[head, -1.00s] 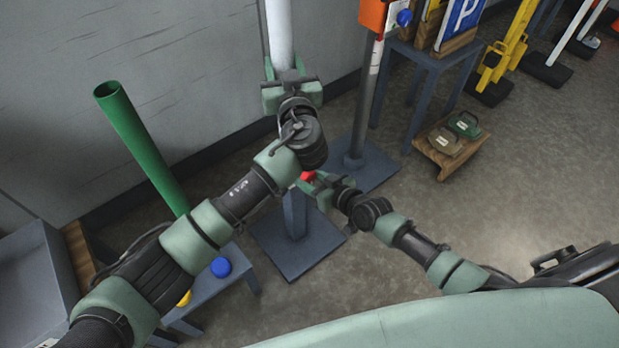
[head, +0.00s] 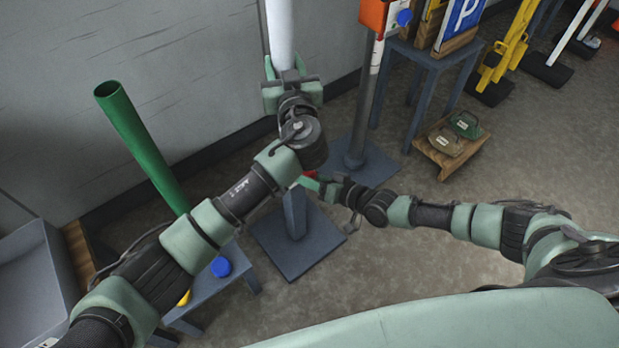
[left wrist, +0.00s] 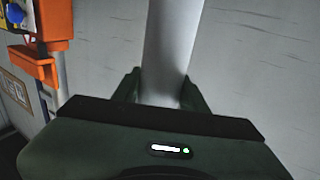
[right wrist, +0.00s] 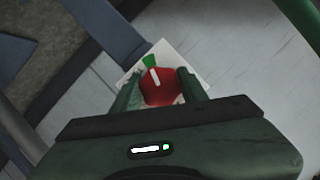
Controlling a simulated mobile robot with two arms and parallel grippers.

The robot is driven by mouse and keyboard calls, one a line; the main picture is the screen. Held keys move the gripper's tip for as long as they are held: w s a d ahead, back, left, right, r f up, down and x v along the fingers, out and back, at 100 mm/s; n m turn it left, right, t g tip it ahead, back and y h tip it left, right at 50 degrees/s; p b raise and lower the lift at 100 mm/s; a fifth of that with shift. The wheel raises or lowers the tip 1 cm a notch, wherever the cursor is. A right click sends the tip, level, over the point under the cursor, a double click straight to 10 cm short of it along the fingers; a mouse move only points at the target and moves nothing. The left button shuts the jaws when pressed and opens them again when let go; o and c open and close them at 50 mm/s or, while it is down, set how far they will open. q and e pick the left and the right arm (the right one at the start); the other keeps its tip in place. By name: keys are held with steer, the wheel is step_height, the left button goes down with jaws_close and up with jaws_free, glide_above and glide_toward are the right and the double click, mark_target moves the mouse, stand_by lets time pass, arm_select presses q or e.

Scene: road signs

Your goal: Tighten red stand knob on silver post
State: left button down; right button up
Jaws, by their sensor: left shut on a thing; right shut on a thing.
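The silver post (head: 280,35) stands upright in a blue-grey stand (head: 300,248) with a flat floor plate. My left gripper (head: 289,80) is shut on the post, and its fingers flank the post in the left wrist view (left wrist: 172,50). The red knob (head: 310,174) is on the stand below and is mostly hidden in the head view. My right gripper (head: 318,183) is shut on it. In the right wrist view the red knob (right wrist: 160,90) sits between the fingers, with a white line on it. A green mark (right wrist: 149,61) is close to that line on a pale plate.
A green tube (head: 140,145) leans at left by a low bench with a blue cap (head: 221,267). A second post on a base (head: 365,165), with an orange box (head: 375,15), stands close behind. A small wooden stand (head: 446,150) is at right.

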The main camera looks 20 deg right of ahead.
steer(key=shift+r, duration=0.1)
stand_by(0.3)
steer(key=o, duration=1.4)
steer(key=shift+s+d, duration=0.2)
steer(key=v, duration=1.1)
steer(key=shift+s+d, duration=0.1)
steer(key=shift+s, duration=0.1)
arm_select(q)
steer(key=c, duration=0.7)
jaws_free()
